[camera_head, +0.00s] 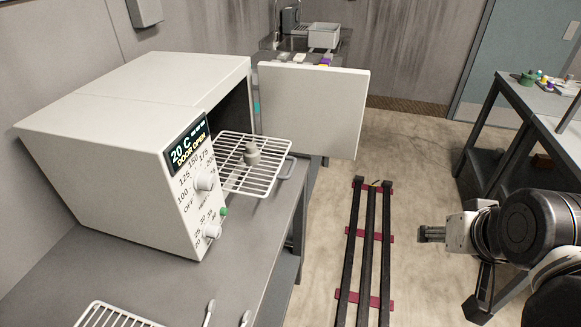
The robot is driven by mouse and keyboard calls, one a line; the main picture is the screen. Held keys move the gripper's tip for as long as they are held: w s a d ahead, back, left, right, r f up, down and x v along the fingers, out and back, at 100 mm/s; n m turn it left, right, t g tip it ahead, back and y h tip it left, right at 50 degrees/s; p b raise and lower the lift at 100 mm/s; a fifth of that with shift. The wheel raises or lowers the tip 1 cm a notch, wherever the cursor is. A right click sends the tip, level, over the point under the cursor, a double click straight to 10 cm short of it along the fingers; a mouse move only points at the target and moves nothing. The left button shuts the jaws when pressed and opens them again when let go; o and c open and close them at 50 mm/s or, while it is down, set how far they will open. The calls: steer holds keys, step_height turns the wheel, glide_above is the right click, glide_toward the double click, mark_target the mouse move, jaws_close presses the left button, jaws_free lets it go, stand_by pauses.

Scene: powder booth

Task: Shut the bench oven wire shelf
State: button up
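The bench oven (110,150) is a white box on a grey bench at the left. Its display reads 20 C and DOOR OPEN. Its door (315,105) stands swung open at the far side of the opening. The white wire shelf (235,182) sticks well out of the oven's front. A loop handle (286,168) is at its outer right end. A small grey knobbed piece (252,153) stands on the shelf. My gripper (430,233) is at the right, over the floor, well apart from the shelf and pointing left. Its finger gap cannot be made out.
A second wire rack (115,316) and two small light handled tools (226,314) lie on the front of the bench (215,262). Dark floor rails (368,250) with red crosspieces lie between bench and gripper. A dark table (520,95) with small items stands at right.

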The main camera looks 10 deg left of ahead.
steer(key=w+a+y+b, duration=0.1)
steer(key=w+a, duration=0.1)
steer(key=w+a+f+m+g+y+b, duration=0.1)
steer(key=w+a, duration=0.1)
steer(key=w, duration=0.1)
steer(key=shift+f+b, duration=0.2)
steer(key=shift+b, duration=0.1)
jaws_close()
steer(key=w+a+f+g+y+b, duration=0.2)
steer(key=w+a+f+y+b, duration=0.15)
steer(key=w, duration=0.45)
steer(key=w+a+f+g+y+b, duration=0.1)
steer(key=w+a+f+y+b, duration=0.3)
steer(key=w, duration=0.4)
steer(key=w+a+f+g+y+b, duration=0.2)
steer(key=w+a+y+b, duration=0.1)
steer(key=w+y, duration=0.4)
steer(key=w+a+f+h+b, duration=0.1)
steer(key=a+f, duration=0.1)
steer(key=a, duration=1.1)
steer(key=shift+w+a+f, duration=0.25)
steer(key=shift+w+a, duration=0.05)
steer(key=shift+w, duration=0.1)
